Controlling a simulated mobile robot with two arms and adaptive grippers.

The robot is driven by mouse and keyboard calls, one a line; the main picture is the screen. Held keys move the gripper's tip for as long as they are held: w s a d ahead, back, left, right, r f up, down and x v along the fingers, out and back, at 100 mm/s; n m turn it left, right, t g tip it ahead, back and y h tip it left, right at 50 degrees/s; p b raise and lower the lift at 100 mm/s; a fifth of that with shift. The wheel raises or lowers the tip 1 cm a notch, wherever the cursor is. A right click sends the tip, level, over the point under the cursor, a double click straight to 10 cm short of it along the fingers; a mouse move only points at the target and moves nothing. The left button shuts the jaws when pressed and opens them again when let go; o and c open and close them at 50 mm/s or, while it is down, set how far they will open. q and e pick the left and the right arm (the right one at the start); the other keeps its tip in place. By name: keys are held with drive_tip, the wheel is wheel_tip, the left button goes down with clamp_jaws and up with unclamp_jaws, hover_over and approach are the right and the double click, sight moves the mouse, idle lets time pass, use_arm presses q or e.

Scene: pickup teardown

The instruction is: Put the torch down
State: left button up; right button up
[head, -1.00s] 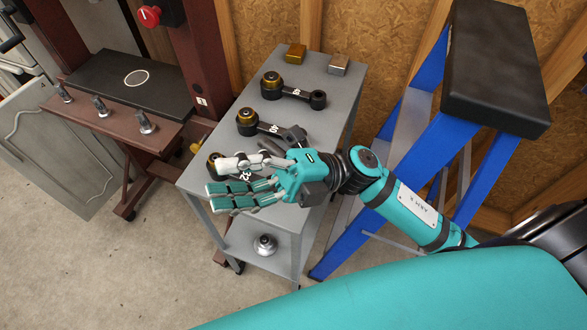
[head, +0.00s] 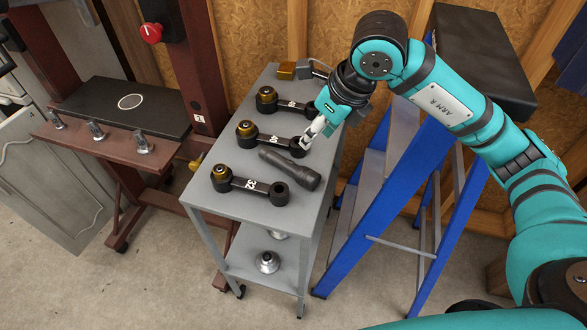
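The torch (head: 290,168), a dark grey ribbed cylinder with a wider head at its right end, lies on its side on the top of the grey cart (head: 318,205). It lies between two black link arms. My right gripper (head: 309,141) is above the cart top, just behind and to the right of the torch, apart from it. Its fingers point down and are seen nearly edge-on, so their opening is unclear. Nothing shows held in it. My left gripper is out of view.
Black link arms marked 32 (head: 251,186), 40 (head: 270,138) and another behind (head: 284,103) lie on the cart. A gold block (head: 286,70) sits at the back. A blue step stool (head: 358,236) stands right, a maroon press (head: 203,70) left.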

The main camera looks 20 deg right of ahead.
drive_tip(key=p, duration=0.1)
hover_over(293, 166)
drive_tip(key=s+d, duration=0.1)
drive_tip(key=f, duration=0.8)
drive_tip(key=shift+s+d+f, duration=0.2)
drive_tip(key=p+x, duration=0.1)
drive_tip(key=x, duration=0.3)
drive_tip(key=shift+s+a+f+p, duration=0.1)
drive_tip(key=shift+a+f+p, duration=0.05)
drive_tip(key=shift+f+p, duration=0.25)
drive_tip(key=shift+a+f, duration=0.1)
drive_tip(key=shift+f, duration=0.25)
clamp_jaws()
